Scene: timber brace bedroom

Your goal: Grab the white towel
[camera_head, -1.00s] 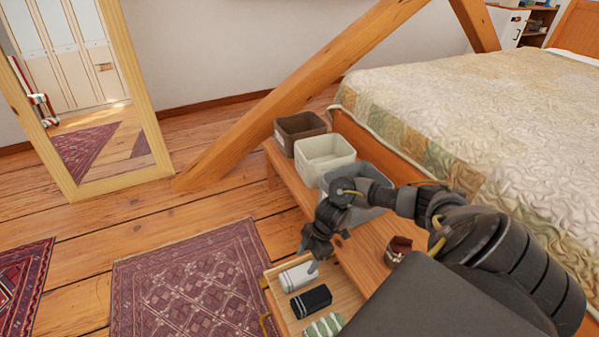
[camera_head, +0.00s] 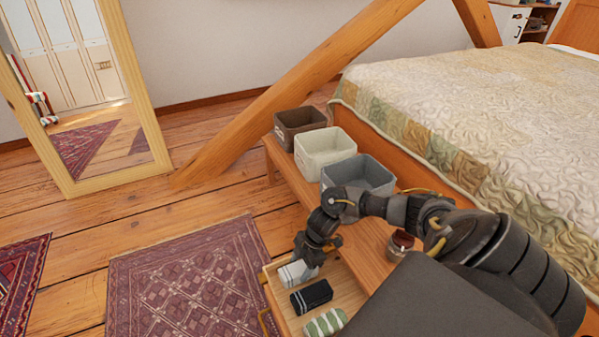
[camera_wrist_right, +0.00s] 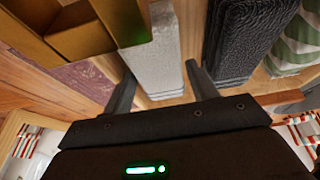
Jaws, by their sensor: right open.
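The white towel (camera_head: 296,273) lies rolled in the open drawer (camera_head: 284,313), at its far end. In the right wrist view the white towel (camera_wrist_right: 158,58) shows between the two fingers. My right gripper (camera_head: 308,262) is over the towel with its fingers pointing down. In the wrist view my right gripper (camera_wrist_right: 163,85) is open, one finger on each side of the towel. The head view hides the fingertips partly, and I cannot tell whether they touch the towel. My left gripper is not in view.
A black towel (camera_head: 311,296) and a green-striped towel (camera_head: 325,323) lie beside the white one. Brown (camera_head: 300,125), cream (camera_head: 324,152) and grey (camera_head: 358,175) bins stand on the bench. A small jar (camera_head: 399,244) stands near my right arm. The bed is at the right.

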